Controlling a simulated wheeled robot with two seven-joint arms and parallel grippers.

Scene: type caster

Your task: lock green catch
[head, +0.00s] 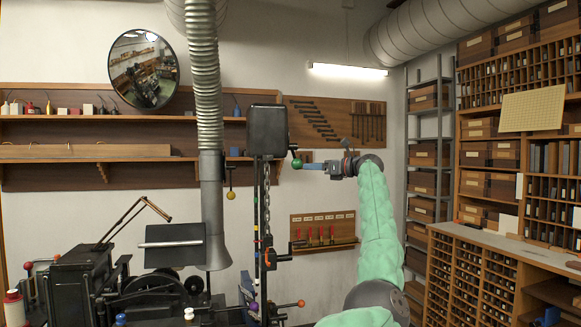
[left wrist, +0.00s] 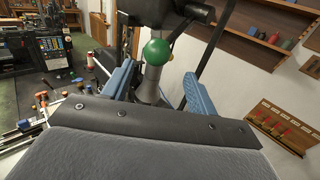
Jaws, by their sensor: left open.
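The green catch shows as a green ball knob (head: 297,163) on the right side of a dark hanging box (head: 267,130) in the head view. The green knob is also in the left wrist view (left wrist: 157,52), with a grey stem below it. My left gripper (head: 308,166) reaches in from the right, its tips close beside the knob. In the left wrist view, the blue fingers of my left gripper (left wrist: 159,74) are spread apart, one on each side of the knob and stem. I cannot tell whether either finger touches. My right gripper is not in view.
A chain (head: 267,190) and dark column hang below the box. A yellow knob (head: 231,195) is to the left, and an orange-tipped lever (head: 300,303) is lower down. A rack with red-handled tools (head: 322,231) is on the wall behind. Type cabinets (head: 470,270) stand at right.

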